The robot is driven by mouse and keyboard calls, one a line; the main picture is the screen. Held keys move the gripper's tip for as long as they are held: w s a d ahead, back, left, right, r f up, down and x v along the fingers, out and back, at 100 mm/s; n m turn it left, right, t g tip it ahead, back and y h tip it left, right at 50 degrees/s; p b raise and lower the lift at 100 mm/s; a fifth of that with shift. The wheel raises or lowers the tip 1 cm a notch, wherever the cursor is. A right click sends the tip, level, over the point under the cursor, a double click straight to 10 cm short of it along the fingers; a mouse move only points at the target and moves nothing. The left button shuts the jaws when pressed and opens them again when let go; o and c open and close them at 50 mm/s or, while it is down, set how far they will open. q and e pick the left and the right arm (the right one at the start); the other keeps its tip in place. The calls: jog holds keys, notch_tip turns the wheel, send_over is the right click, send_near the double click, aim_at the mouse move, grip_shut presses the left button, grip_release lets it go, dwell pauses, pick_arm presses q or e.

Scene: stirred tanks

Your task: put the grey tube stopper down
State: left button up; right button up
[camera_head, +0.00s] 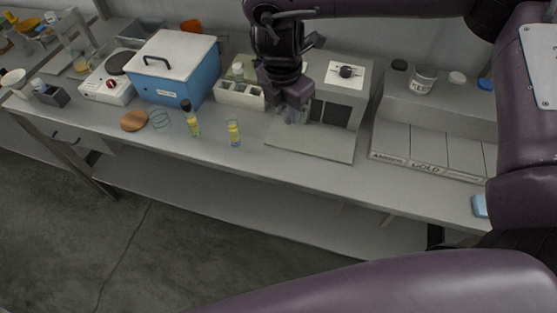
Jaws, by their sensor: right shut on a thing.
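My right gripper (291,117) hangs in front of the white machine with a black knob, over the rear left part of its flat plate. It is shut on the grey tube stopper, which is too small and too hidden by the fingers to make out. I cannot tell whether the stopper touches anything. My left gripper is not in view.
Two tubes with yellow contents, one dark-topped (191,121) and one open-looking (233,133), stand left of the gripper. The labelled shelf (430,165) is right. The bench front is mostly clear.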

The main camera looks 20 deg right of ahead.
jog(key=n, duration=0.4)
jog(key=shift+w+a+r+n+y, duration=0.15)
jog(key=shift+r+n+y, duration=0.15)
jog(key=shift+w+a+r+n+t+p, duration=0.1)
jog(key=shift+n+t+p, duration=0.05)
jog(key=shift+n, duration=0.4)
jog(key=shift+w+a+r+n+t+p, duration=0.1)
jog(key=shift+n+t+p, duration=0.05)
jog(key=shift+n, duration=0.4)
jog(key=f+n, duration=0.2)
jog(key=f, duration=0.3)
jog(key=f+n+y+b, duration=0.1)
jog(key=f+n, duration=0.2)
jog(key=f, duration=0.2)
jog(key=w+f+n+b, duration=0.1)
jog(key=f+n, duration=0.1)
jog(key=f, duration=0.3)
jog(key=shift+a+f, duration=0.2)
jog(key=shift+w+f+b, duration=0.1)
jog(key=shift+f+b, duration=0.6)
jog(key=shift+f, duration=1.2)
